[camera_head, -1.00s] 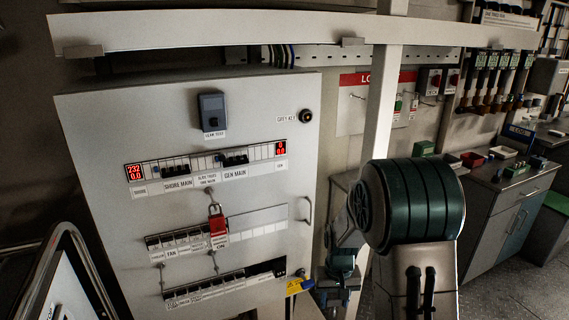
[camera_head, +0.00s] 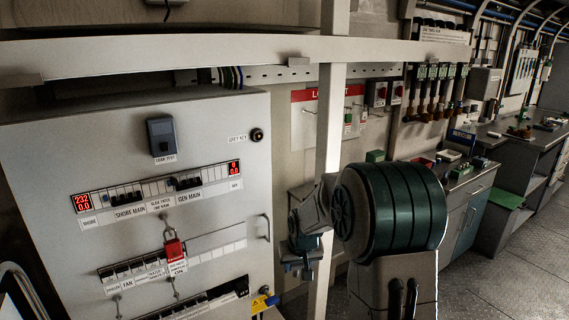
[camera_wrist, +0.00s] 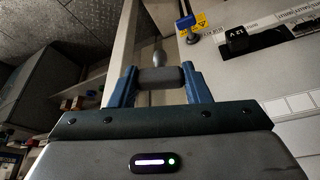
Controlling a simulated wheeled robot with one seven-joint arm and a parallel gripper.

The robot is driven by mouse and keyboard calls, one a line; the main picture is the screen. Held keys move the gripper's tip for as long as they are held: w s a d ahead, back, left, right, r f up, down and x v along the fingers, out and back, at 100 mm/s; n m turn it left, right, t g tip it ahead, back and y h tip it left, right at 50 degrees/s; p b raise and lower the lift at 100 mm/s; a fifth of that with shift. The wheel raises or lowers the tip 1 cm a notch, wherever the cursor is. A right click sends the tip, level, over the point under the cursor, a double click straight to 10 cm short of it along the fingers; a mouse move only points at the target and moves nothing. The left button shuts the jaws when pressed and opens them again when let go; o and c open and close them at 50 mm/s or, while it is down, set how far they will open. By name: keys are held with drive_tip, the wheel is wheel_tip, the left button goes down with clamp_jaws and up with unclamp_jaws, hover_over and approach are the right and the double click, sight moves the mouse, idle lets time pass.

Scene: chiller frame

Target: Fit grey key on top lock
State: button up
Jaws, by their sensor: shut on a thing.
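The grey key (camera_wrist: 160,77) is a short grey cylinder with a thin rounded end pointing away from my wrist. My gripper (camera_wrist: 159,82) is shut across it with its two blue fingers, one on each side. In the head view my gripper (camera_head: 300,264) hangs to the right of the white panel, below the top lock's height; the key cannot be made out there. The top lock (camera_head: 257,135) is a round dark lock with a brass-toned centre, at the panel's upper right beside a "GREY KEY" label. It does not show in the wrist view.
A pale upright post (camera_head: 329,130) stands between the panel (camera_head: 60,160) and my arm, joined to a horizontal beam (camera_head: 200,53). A red padlock (camera_head: 173,246) hangs on the panel. A blue piece with a yellow tag (camera_head: 259,303) sits at its lower right edge. Benches stand right.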

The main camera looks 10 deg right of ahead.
drive_tip(key=w+d+r+t, duration=0.1)
drive_tip(key=w+r+t, duration=0.15)
drive_tip(key=r, duration=0.45)
drive_tip(key=w+r+t, duration=0.2)
drive_tip(key=r+t, duration=0.2)
drive_tip(key=r, duration=0.2)
drive_tip(key=s+a+r+n+t+y+p, duration=0.1)
drive_tip(key=a+r+n+t+y, duration=0.1)
drive_tip(key=r, duration=0.8)
drive_tip(key=s+a+r+n+t+y+p, duration=0.1)
drive_tip(key=a+r+n+t+y, duration=0.1)
drive_tip(key=r, duration=0.8)
drive_tip(key=shift+s+a+t+y+p, duration=0.15)
drive_tip(key=shift+t+y+p, duration=0.15)
drive_tip(key=shift+t+y, duration=0.8)
drive_tip(key=shift+x, duration=2.95)
drive_tip(key=shift+w, duration=0.45)
drive_tip(key=o, duration=1)
drive_tip(key=shift+f, duration=0.1)
